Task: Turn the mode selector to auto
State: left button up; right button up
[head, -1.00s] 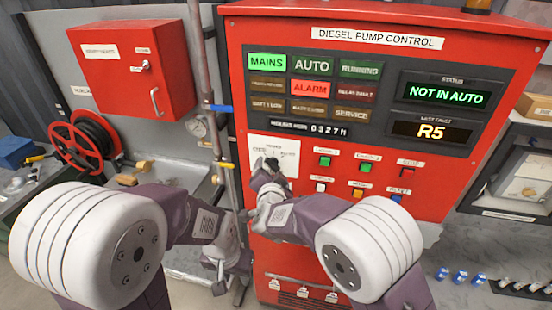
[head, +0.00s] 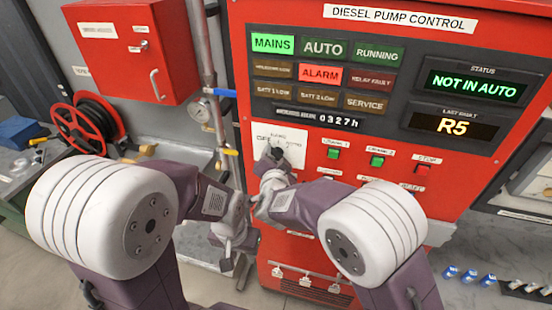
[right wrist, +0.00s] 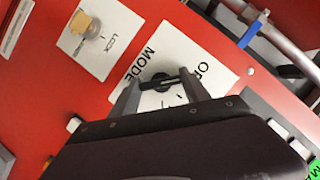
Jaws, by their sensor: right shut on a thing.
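The mode selector (head: 277,153) is a small black knob on a white plate (head: 262,134) at the lower left of the red diesel pump control panel (head: 460,185). My right gripper (head: 270,158) is at the knob. In the right wrist view its two fingers (right wrist: 160,86) sit on either side of the black selector (right wrist: 161,80), shut on it; they partly hide its pointer and the plate's lettering. The status display (head: 473,84) reads NOT IN AUTO. The AUTO lamp (head: 323,48) is dim. My left gripper (head: 235,258) hangs low, left of the cabinet; its fingers are too unclear to judge.
MAINS (head: 272,44) and ALARM (head: 320,73) are lit. Push buttons, including a green one (head: 333,153), sit right of the selector. A vertical pipe with a blue lever (head: 222,93) stands left of the cabinet. In the right wrist view a key lock (right wrist: 88,27) is nearby.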

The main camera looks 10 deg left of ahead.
jog(key=shift+f+m+t+y+b, duration=0.25)
jog(key=shift+m+t+b, duration=0.8)
jog(key=shift+m+b, duration=3.95)
jog(key=shift+f+m+t+y+b, duration=0.25)
jog(key=shift+m+t+b, duration=0.95)
jog(key=shift+b, duration=7.4)
jog(key=shift+f+m+t+y+b, duration=0.25)
jog(key=shift+m+t+b, duration=0.7)
jog(key=shift+m+b, duration=4.05)
jog(key=n+b, duration=0.3)
jog(key=shift+r+b, duration=0.1)
jog(key=shift+b, duration=0.2)
jog(key=o, duration=1.1)
jog(key=shift+o, duration=1.4)
jog(key=shift+r, duration=0.15)
jog(key=shift+s, duration=0.1)
